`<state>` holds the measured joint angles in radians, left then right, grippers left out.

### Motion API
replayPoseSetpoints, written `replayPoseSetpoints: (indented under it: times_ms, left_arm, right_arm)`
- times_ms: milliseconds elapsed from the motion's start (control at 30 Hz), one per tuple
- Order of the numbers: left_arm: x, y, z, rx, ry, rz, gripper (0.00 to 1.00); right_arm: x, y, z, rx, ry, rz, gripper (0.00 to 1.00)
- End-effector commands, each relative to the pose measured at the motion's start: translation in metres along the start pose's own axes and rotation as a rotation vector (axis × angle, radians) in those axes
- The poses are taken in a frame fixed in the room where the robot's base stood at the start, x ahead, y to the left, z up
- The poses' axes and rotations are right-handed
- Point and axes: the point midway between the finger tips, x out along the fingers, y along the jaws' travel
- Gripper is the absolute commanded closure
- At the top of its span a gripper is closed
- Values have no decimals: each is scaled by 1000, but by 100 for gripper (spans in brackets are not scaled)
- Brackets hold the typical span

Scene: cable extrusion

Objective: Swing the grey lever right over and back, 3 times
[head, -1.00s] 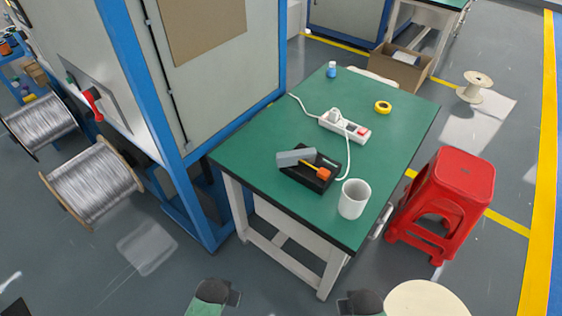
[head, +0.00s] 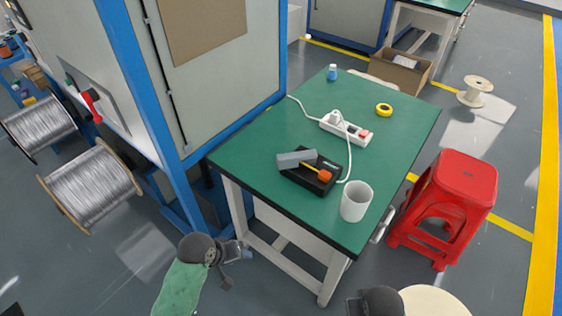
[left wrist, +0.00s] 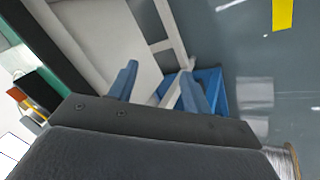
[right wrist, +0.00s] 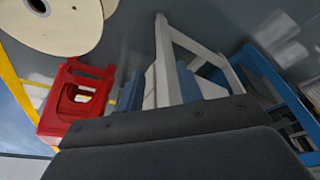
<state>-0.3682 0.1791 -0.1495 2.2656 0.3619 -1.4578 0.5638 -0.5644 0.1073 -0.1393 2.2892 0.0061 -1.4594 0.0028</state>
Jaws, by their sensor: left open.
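The grey lever (head: 296,158) is a flat grey bar at the upper left of a black box (head: 300,182) on the green table. A yellow stick with an orange block (head: 324,175) lies across the box. My left gripper (head: 245,252) is beyond the table's front left edge, well short of the lever. In the left wrist view its two blue fingers (left wrist: 160,88) stand apart with nothing between them. My right arm shows at the bottom of the head view. In the right wrist view the right gripper's fingers (right wrist: 160,85) are apart and empty.
A white cup (head: 356,203) stands right of the box near the front edge. A power strip (head: 345,129) with a white cable, yellow tape (head: 384,110) and a small blue bottle (head: 333,73) lie farther back. A red stool (head: 450,205) stands at right, a blue-framed cabinet (head: 225,90) at left.

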Motion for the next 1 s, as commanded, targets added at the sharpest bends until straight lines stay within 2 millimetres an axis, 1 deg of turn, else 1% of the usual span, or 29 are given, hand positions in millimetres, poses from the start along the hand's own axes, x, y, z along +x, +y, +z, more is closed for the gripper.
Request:
replayPoseSetpoints:
  times_ms: [33,167,300,367,467,633,700,800,900,1000]
  left_arm:
    - [2,7,-10,-44,-4,27,51]
    - [9,30,-37,-224,-44,123,51]
    - [16,58,-75,-474,-126,232,51]
    - [18,70,-92,-586,-172,273,51]
    - [18,87,-123,-773,-255,331,51]
    - [11,115,-178,-1094,-427,402,51]
    - [5,126,-202,-1220,-503,419,51]
    - [-4,137,-230,-1375,-604,433,51]
    - [-13,145,-251,-1489,-685,436,51]
    - [-18,150,-264,-1558,-735,435,51]
  right_arm:
    - [5,-1,2,0,-5,-2,64]
    - [24,-6,8,1,-20,-10,64]
    - [53,-12,17,1,-41,-20,64]
    - [67,-15,22,1,-51,-24,64]
    - [89,-20,31,2,-67,-32,64]
    - [127,-30,49,2,-92,-45,64]
    - [141,-34,56,2,-103,-50,64]
    - [158,-38,66,2,-116,-55,64]
    - [171,-42,73,2,-123,-59,64]
    - [177,-44,77,2,-128,-61,64]
